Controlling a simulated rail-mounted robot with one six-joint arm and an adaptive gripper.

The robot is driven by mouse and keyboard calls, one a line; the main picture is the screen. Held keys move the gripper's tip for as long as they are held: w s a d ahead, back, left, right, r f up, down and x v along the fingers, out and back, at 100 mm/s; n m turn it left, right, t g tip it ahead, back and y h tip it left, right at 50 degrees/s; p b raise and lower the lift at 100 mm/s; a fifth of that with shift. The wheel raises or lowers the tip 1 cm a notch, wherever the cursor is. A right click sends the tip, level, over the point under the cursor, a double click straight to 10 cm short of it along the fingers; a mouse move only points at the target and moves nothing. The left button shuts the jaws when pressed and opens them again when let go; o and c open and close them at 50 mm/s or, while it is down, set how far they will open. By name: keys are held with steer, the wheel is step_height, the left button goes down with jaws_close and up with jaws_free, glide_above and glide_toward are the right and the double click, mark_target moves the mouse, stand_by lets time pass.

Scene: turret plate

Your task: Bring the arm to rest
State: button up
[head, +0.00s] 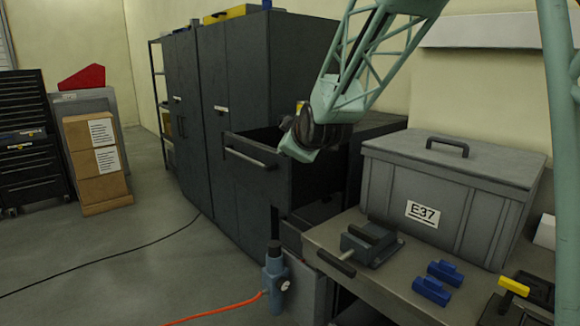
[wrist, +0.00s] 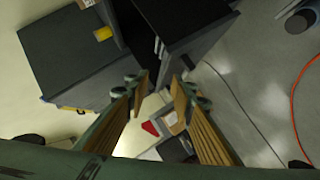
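My arm comes in from the upper right of the head view, a pale teal lattice link ending in a dark wrist joint. This joint is in front of the dark cabinet (head: 235,85) and over its pulled-out drawer (head: 258,178). The fingers of my gripper do not show clearly in the head view. In the wrist view my gripper (wrist: 160,84) has its two wood-coloured fingers apart, with nothing between them. The floor and distant items show through the gap.
A workbench (head: 335,232) at right bears a grey E37 case (head: 440,195), a vise (head: 370,243) and blue blocks (head: 438,280). A blue-grey device (head: 275,280) with an orange cable stands below. Cardboard boxes (head: 97,160) stand left; the floor between is mostly clear.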

steer(key=s+d+r+m+g+h, duration=0.1)
steer(key=s+d+r+m+g, duration=0.15)
steer(key=s+d, duration=0.8)
steer(key=s+d+r+m+g+h, duration=0.15)
steer(key=s+d+m, duration=0.25)
steer(key=s, duration=1.4)
steer(key=s+d+f+m+g, duration=0.1)
steer(key=s+d+f+m, duration=0.1)
steer(key=s, duration=0.9)
steer(key=s+d+f+m+g, duration=0.2)
steer(key=s+f, duration=0.3)
steer(key=s, duration=0.6)
steer(key=s+d+f+m+g, duration=0.2)
steer(key=s+d+f+m, duration=0.1)
steer(key=s, duration=0.8)
steer(key=shift+s+f+h+p, duration=0.2)
steer(key=shift+s+h+p, duration=0.05)
steer(key=shift+h+p, duration=0.1)
steer(key=shift+f, duration=0.1)
steer(key=shift+f+b, duration=0.55)
steer(key=shift+b, duration=0.05)
